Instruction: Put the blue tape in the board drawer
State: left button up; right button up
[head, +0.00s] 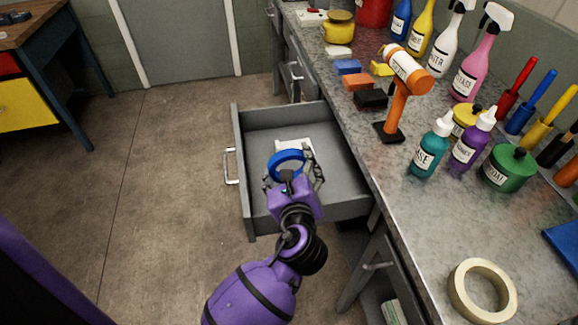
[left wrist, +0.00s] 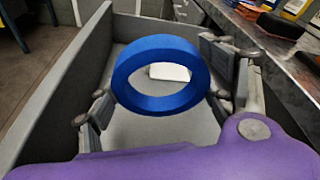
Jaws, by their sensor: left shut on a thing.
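The blue tape (head: 285,160) is a ring held upright between the fingers of my left gripper (head: 291,180). In the left wrist view the blue tape (left wrist: 160,75) sits between the two finger pads, and the left gripper (left wrist: 165,105) is shut on it. The board drawer (head: 240,165) is a grey drawer pulled open from the bench. The tape and gripper are over the inside of the drawer; the tape's exact height above its floor is hard to tell. My right gripper is not in view.
A white item (head: 294,145) lies in the drawer, partly hidden by the tape. The bench top (head: 440,215) at right carries bottles, an orange hammer (head: 398,95), coloured blocks and a cream tape roll (head: 482,291). The floor (head: 150,200) left of the drawer is clear.

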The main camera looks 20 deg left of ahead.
pick_arm(q)
jog(key=shift+f, duration=0.6)
jog(key=o, duration=1.2)
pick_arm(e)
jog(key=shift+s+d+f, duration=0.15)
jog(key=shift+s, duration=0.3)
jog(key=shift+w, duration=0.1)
